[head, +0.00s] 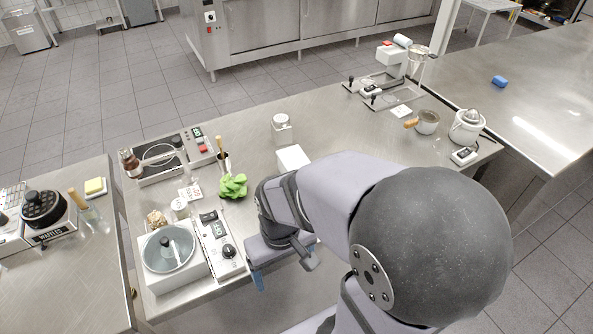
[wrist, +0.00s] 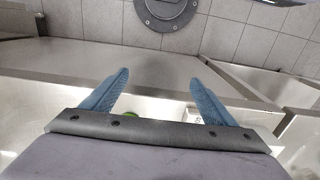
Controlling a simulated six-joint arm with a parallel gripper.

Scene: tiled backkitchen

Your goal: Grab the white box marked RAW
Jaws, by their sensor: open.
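A white box (head: 293,158) stands on the steel table near its middle, partly covered by my arm in the head view. I cannot read any RAW mark on it. My gripper (wrist: 160,79) is open, with two blue fingers spread apart and nothing between them. In the head view one blue fingertip shows low over the table's front edge, left of and nearer than the white box. In the wrist view a small white patch shows behind the gripper's crossbar; I cannot tell whether it is the box.
Green lettuce (head: 233,186) lies left of the white box, and a white-lidded jar (head: 282,128) stands behind it. A white scale with a round pan (head: 170,248) and a control panel (head: 219,243) sit at the front left. The table's back middle is clear.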

